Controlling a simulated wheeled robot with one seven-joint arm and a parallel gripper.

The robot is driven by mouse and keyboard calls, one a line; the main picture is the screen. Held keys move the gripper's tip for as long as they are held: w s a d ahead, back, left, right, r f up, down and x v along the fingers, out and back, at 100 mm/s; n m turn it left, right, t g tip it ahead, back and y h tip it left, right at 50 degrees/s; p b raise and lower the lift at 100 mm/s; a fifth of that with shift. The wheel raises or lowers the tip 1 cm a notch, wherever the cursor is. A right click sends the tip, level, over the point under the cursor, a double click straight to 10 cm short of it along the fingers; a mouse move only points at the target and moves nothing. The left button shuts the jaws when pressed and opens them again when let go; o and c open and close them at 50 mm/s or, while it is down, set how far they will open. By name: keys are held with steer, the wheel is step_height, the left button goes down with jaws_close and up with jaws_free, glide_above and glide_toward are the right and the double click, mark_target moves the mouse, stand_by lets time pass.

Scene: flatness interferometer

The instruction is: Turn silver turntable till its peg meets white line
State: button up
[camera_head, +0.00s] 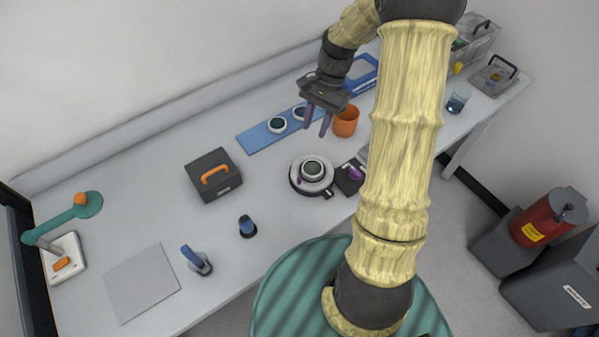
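The silver turntable (302,183) is a round disc with a dark rim, lying on the light table near its front edge. A dark round piece with a pale ring (312,169) sits on its top. A small purple spot, perhaps the peg, shows at the disc's left side; it is too small to be sure. I cannot make out the white line clearly. My gripper (317,127) hangs above and behind the turntable, with its two purple fingers apart and nothing between them. It does not touch the turntable.
A dark block with a purple piece (350,177) stands right beside the turntable. An orange cup (345,122) is close to my gripper. A blue mat (259,137) lies behind, and a dark case (213,175) with an orange handle stands left. Bare table lies between case and turntable.

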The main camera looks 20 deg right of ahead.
mark_target(300, 175)
steer(key=p+x, duration=0.2)
steer(key=x, duration=1.5)
steer(key=shift+w+f+p, duration=0.1)
steer(key=shift+f+p, duration=0.15)
steer(key=shift+p, duration=0.1)
steer(key=shift+c, duration=0.2)
jaws_close()
